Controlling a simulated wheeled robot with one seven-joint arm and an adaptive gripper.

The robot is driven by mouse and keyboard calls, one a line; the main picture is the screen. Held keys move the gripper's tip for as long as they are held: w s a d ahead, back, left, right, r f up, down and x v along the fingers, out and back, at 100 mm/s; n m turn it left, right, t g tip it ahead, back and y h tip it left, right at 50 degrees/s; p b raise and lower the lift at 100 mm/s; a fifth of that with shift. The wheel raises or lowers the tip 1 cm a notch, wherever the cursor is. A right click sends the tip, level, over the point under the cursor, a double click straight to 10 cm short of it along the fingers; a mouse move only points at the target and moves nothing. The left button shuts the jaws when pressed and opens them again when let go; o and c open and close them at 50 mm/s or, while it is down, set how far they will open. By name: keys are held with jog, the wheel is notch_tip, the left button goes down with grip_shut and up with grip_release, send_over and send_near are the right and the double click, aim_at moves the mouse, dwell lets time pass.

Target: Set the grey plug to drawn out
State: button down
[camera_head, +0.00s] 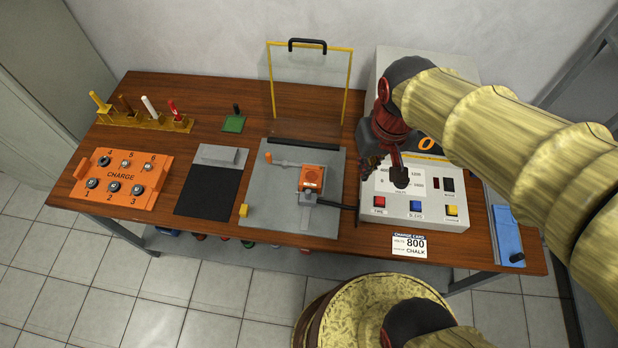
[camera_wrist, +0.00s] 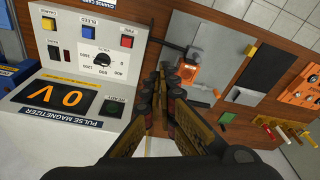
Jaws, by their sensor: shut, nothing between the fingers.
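My gripper (camera_head: 371,167) is shut and empty, above the left edge of the magnetizer box. Its fingers are together in the wrist view (camera_wrist: 165,78). The orange block (camera_head: 311,178) sits on the grey plate (camera_head: 270,212), to the left of my gripper, with a dark cable running right from it. It also shows in the wrist view (camera_wrist: 189,72). A narrow grey piece (camera_head: 305,214) stands out from the block's front side; I cannot tell for sure whether it is the grey plug. My gripper is apart from it.
The pulse magnetizer (camera_head: 430,208) with dial, buttons and a "0 V" display (camera_wrist: 62,98) stands right of the plate. A clear yellow-framed shield (camera_head: 347,85) stands behind. The orange charge box (camera_head: 122,178) and dark mat (camera_head: 207,190) lie left. A card reads 800, CHALK.

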aim_at(309, 184)
jog(key=w+a+f+m+g, duration=0.1)
jog(key=w+a+f+g, duration=0.1)
jog(key=w+a+f, duration=0.4)
jog(key=w+a+f+g, duration=0.2)
jog(key=w+a+f, duration=0.3)
jog(key=w+f, duration=0.3)
jog(key=w, duration=0.4)
jog(key=shift+a+f+m+g, duration=0.15)
jog(key=shift+a+m+g, duration=0.15)
jog(key=shift+a+m, duration=0.1)
jog(key=b+x, duration=0.3)
jog(key=x, duration=0.7)
jog(key=shift+s+d+f, duration=0.15)
jog(key=shift+s, duration=0.1)
jog(key=s, duration=0.3)
jog(key=shift+b, duration=0.3)
jog(key=shift+s, duration=0.25)
jog(key=shift+s, duration=0.1)
